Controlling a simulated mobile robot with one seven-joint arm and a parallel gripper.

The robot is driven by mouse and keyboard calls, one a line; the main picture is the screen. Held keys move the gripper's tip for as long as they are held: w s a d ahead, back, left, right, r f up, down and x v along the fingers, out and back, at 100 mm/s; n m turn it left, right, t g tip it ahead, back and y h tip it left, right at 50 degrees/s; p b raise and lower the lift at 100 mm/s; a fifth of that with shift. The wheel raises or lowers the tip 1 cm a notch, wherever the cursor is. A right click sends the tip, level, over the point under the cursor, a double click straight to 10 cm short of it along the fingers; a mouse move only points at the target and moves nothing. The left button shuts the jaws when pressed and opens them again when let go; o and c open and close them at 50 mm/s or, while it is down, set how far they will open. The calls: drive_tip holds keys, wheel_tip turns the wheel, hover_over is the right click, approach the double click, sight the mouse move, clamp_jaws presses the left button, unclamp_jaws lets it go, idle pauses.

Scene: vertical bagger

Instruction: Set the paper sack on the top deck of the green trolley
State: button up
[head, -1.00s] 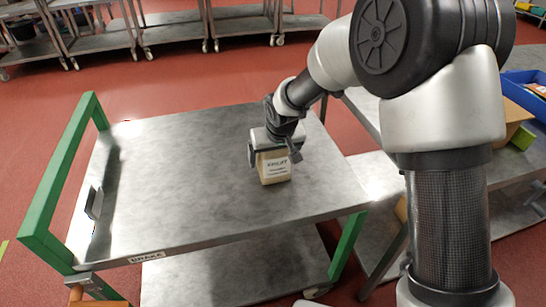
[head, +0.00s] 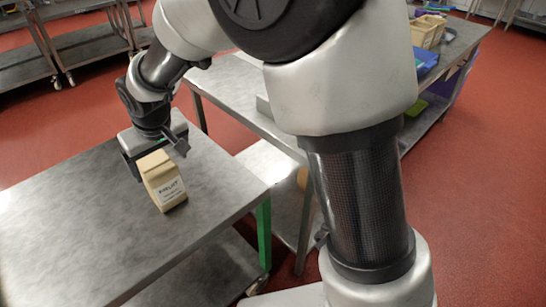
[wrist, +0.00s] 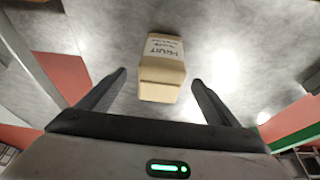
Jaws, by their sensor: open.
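The paper sack (head: 163,181) is tan with a white printed label. It stands upright on the grey metal top deck (head: 80,226) of the green trolley, near the deck's right end. My gripper (head: 152,154) is just above and behind the sack in the head view. In the wrist view the sack (wrist: 162,68) lies ahead of my two fingers (wrist: 160,95), which are spread wide with a gap on either side of it. The fingers do not touch it there. A green trolley leg (head: 264,232) shows below the deck's right corner.
A metal bench (head: 240,92) stands behind and to the right of the trolley, with a blue tray (head: 427,58) and beige bins (head: 428,31) farther along. Metal racks (head: 85,45) stand at the back left. The deck left of the sack is clear.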

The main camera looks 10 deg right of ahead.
drive_tip(key=s+d+r+m+h, duration=0.1)
drive_tip(key=s+d+r, duration=0.25)
drive_tip(key=d, duration=0.35)
drive_tip(key=s+d+r+m+t, duration=0.1)
drive_tip(key=s+d+r, duration=0.1)
drive_tip(key=d+r, duration=0.35)
drive_tip(key=s+d+r+m+h, duration=0.1)
drive_tip(key=s+d+r, duration=0.2)
drive_tip(key=d, duration=0.4)
drive_tip(key=s+d+r+m, duration=0.1)
drive_tip(key=s+d+m, duration=0.2)
drive_tip(key=s+d, duration=0.6)
drive_tip(key=s, duration=0.3)
drive_tip(key=shift+s+d+r+t, duration=0.2)
drive_tip(key=shift+s+d+t, duration=0.1)
drive_tip(key=shift+t, duration=0.1)
